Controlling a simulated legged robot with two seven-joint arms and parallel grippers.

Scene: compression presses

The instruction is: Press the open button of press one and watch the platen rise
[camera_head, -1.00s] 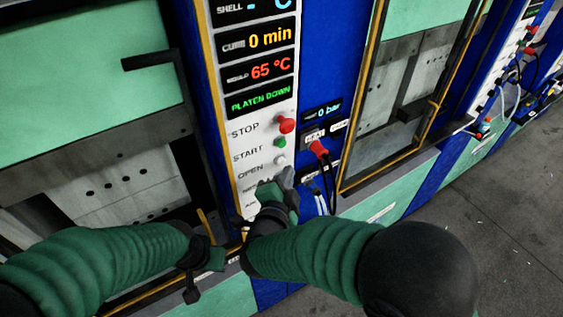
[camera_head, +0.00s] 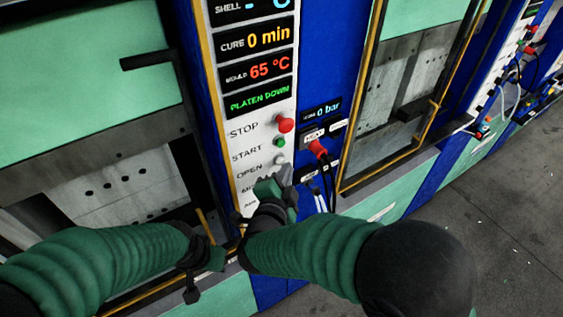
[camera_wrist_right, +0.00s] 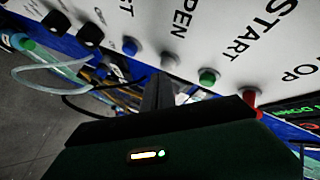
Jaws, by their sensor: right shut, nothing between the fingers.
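The control panel of press one (camera_head: 240,157) carries a red STOP button (camera_head: 285,124), a green START button (camera_head: 279,142) and a pale OPEN button (camera_head: 280,160). Its display reads PLATEN DOWN (camera_head: 260,100). My right gripper (camera_head: 284,176) is shut and empty, its tips just below the OPEN button. In the right wrist view, the finger tips (camera_wrist_right: 158,88) are near the grey OPEN button (camera_wrist_right: 170,61); I cannot tell whether they touch it. My left gripper (camera_head: 192,290) is low at the left, its fingers dark and unclear.
A blue button (camera_wrist_right: 131,46) sits beside OPEN, with black knobs (camera_wrist_right: 90,35) beyond. A red plug with a black cable (camera_head: 318,149) is right of the panel. A black handle (camera_head: 148,60) juts out at left.

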